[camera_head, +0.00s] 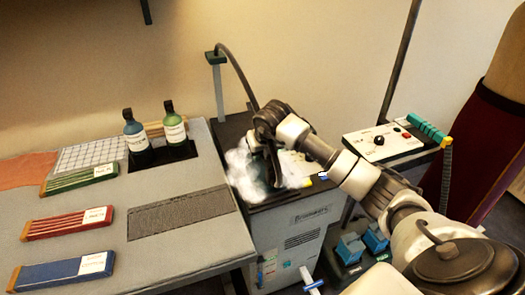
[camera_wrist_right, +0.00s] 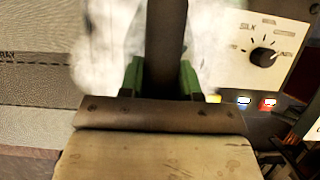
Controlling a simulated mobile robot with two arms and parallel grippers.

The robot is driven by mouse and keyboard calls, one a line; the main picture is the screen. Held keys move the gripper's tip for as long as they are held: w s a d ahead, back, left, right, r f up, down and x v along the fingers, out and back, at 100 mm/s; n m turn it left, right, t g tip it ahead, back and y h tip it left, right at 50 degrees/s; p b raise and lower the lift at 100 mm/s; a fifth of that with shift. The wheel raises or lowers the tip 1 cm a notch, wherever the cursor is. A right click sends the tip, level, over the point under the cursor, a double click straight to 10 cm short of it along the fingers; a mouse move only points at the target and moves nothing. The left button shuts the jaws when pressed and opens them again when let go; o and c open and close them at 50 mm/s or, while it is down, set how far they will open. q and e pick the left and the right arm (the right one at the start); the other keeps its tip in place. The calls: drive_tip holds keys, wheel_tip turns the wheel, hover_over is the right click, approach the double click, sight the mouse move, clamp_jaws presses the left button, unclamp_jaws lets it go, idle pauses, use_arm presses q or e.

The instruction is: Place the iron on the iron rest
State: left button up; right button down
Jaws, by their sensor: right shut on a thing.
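My right gripper (camera_head: 268,140) is over the dark top of the steam station (camera_head: 305,235), at the right edge of the table. In the right wrist view my right gripper (camera_wrist_right: 162,78) has green fingers shut on the dark handle of the iron (camera_wrist_right: 166,40). In the head view the iron (camera_head: 274,170) is mostly hidden by the gripper and white steam (camera_head: 245,178); I cannot tell whether its base touches the surface below. A dark textured pad (camera_head: 180,211) lies flat and bare on the table to the left; it may be the iron rest. My left gripper is not in view.
A hose (camera_head: 238,75) runs from a post (camera_head: 217,90) down toward the iron. Two bottles (camera_head: 137,133) stand in a dark tray at the back. Several boxes (camera_head: 65,223) lie at the left. A control panel (camera_head: 384,143) with a knob is at the right.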

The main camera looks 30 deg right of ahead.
drive_tip(key=c, duration=0.8)
unclamp_jaws()
drive_tip(key=shift+r, duration=0.2)
drive_tip(key=shift+s+r, duration=0.15)
drive_tip(key=shift+r, duration=0.2)
drive_tip(key=b+v, duration=0.1)
drive_tip(key=v, duration=1)
drive_tip(key=shift+s+a, duration=0.1)
drive_tip(key=shift+s, duration=0.05)
drive_tip(key=shift+f, duration=0.1)
